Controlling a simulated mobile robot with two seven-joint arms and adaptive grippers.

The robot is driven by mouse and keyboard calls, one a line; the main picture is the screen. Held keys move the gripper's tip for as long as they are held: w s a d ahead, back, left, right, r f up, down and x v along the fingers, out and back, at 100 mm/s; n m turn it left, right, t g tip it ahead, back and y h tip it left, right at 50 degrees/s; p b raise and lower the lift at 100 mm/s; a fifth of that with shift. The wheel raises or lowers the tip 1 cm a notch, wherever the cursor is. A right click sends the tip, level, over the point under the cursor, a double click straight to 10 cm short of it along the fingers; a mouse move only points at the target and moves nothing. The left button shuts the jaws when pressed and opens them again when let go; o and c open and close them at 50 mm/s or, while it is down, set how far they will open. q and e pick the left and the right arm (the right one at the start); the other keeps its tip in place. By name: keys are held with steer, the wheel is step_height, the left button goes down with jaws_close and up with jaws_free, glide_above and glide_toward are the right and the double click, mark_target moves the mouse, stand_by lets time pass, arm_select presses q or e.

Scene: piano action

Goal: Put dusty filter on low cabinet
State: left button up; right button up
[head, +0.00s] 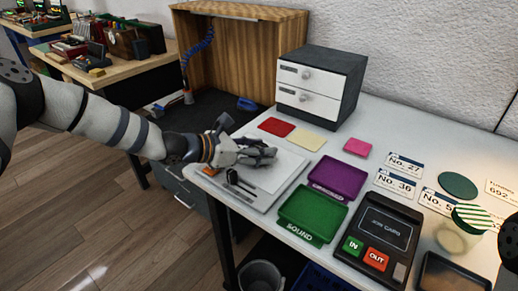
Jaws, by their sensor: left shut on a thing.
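My left gripper (262,154) reaches in from the left over the pale board (283,171) at the desk's left end. It is shut on a small grey thing, mostly hidden by the fingers; I cannot tell whether this is the dusty filter. A low grey cabinet (184,190) with a dark top (221,112) stands left of the desk, behind my left forearm. A wooden hood stands on its back part. No other thing is recognisable as the dusty filter. My right gripper is out of view.
Dark tools (238,182) lie on the board. A green tray (311,214), a purple tray (337,177) and a two-drawer box (318,85) stand on the desk. A card reader (379,239) and a striped-lid jar (459,233) are at right. A blue brush (246,104) lies on the dark top.

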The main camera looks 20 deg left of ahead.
arm_select(q)
steer(key=shift+f, duration=0.2)
steer(key=o, duration=1.1)
steer(key=shift+r, duration=0.1)
